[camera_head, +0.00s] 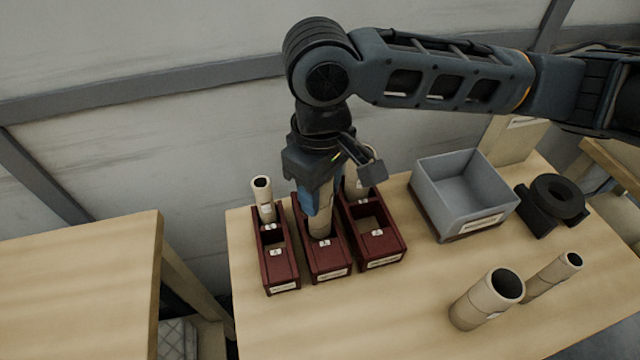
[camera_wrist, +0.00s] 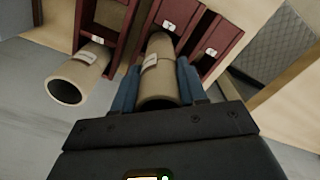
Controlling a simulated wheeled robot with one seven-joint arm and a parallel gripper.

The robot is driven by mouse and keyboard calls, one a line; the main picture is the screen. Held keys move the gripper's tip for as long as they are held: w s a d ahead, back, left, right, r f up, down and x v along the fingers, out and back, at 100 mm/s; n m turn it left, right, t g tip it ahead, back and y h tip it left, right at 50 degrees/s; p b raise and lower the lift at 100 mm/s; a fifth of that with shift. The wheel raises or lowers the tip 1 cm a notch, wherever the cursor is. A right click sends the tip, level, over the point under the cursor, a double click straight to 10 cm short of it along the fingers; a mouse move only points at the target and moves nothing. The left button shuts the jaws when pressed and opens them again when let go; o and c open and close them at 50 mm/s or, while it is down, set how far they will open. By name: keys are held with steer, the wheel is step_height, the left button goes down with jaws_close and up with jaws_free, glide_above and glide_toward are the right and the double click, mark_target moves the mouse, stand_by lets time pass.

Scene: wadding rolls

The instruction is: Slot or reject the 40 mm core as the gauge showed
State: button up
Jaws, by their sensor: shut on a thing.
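My gripper (camera_head: 318,204) points down with its blue fingers shut on a tan cardboard core (camera_head: 320,222). In the wrist view the held core (camera_wrist: 158,72) stands between the fingers, with a pale label on its side. The grey reject bin (camera_head: 438,200) stands to the right and looks empty. The black ring gauge (camera_head: 557,198) is right of the bin.
The left rack (camera_head: 281,274) holds a thin upright core (camera_head: 263,198). A wider core (camera_wrist: 80,75) stands at the right rack (camera_head: 386,250), partly hidden by my gripper in the head view. A wide core (camera_head: 485,302) and a thin core (camera_head: 553,277) stand at the table's front right.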

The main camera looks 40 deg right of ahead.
steer(key=shift+f+b, duration=0.9)
steer(key=shift+f, duration=1)
steer(key=o, duration=1.1)
step_height(320, 180, up, 8)
steer(key=shift+f, duration=0.1)
